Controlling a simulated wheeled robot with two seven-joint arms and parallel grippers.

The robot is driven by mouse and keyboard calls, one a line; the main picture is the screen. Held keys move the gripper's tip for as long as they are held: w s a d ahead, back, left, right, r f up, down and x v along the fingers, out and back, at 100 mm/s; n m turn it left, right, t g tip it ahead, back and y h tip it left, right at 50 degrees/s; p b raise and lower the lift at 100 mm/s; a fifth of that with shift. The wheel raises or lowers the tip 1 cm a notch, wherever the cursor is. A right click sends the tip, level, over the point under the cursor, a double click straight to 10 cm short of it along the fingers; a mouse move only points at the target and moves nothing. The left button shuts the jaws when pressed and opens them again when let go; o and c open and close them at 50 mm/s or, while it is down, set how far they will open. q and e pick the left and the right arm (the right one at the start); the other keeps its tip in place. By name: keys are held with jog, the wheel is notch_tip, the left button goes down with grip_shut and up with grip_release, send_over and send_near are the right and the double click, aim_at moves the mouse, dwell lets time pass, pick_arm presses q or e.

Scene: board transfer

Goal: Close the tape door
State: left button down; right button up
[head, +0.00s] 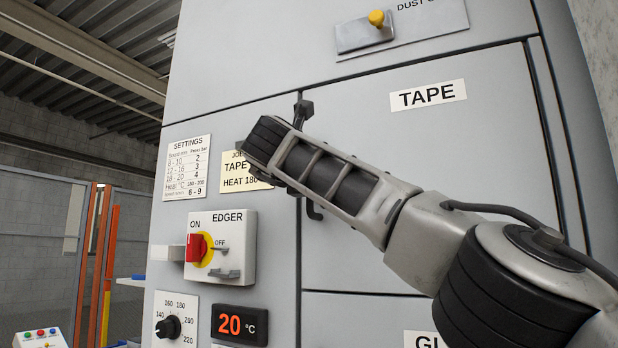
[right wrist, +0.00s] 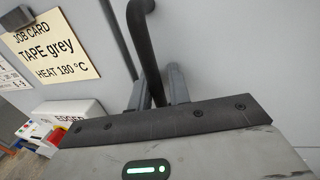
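The tape door (head: 450,150) is the grey panel labelled TAPE on the machine front. It looks flush or nearly flush with the front; I cannot tell whether it is fully shut. Its black bar handle (head: 303,112) stands upright near the door's left edge, partly hidden behind my right arm. My right gripper (head: 268,142) is at the handle. In the right wrist view the handle (right wrist: 150,60) runs between the two grey fingers of my right gripper (right wrist: 156,90), which sit close on both sides of it. My left gripper is not in view.
Left of the door are a job card (head: 240,172), a settings card (head: 187,168), the edger switch box (head: 222,248) with a red knob, a dial (head: 175,326) and a temperature display (head: 239,325). A yellow knob (head: 376,18) sits above. Glass fencing stands at far left.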

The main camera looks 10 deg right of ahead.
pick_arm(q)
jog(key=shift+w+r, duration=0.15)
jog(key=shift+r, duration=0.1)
pick_arm(e)
jog(key=shift+a+f, duration=0.1)
jog(key=shift+a, duration=0.05)
